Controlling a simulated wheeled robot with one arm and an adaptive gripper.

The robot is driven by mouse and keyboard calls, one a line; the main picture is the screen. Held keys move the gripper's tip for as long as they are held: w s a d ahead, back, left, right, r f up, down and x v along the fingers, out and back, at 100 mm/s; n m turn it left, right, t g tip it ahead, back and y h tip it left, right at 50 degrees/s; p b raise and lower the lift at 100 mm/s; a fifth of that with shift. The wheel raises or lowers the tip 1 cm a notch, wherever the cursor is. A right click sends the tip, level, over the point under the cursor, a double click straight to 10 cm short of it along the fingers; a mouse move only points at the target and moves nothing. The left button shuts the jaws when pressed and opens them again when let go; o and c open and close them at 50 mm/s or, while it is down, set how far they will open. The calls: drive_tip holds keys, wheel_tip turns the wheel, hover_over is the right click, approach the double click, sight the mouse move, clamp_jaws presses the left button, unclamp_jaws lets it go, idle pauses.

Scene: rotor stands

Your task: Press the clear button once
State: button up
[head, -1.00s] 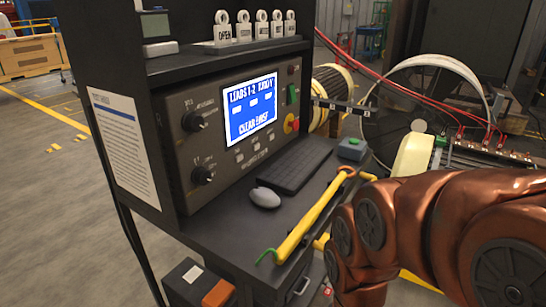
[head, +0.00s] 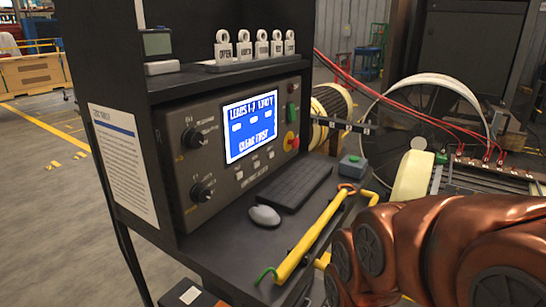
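The grey test panel (head: 178,163) is set in a black cabinet. Its lit blue screen (head: 236,142) shows a line about leads and the words "CLEAR FIRST". Three small pale buttons (head: 255,166) sit below the screen; their labels are too small to read. A green button (head: 291,112) and a red button on yellow (head: 291,141) are at the panel's right edge. A blue-grey box (head: 351,171) with a green top stands on the shelf. I cannot tell which button is the clear button. My copper-coloured arm fills the lower right; my gripper is out of view.
A keyboard (head: 296,187), a mouse (head: 265,216) and a yellow rod with a green hook (head: 310,243) lie on the shelf before the panel. Labelled tags (head: 249,50) stand above. Red cables (head: 405,108) run to the machine at right.

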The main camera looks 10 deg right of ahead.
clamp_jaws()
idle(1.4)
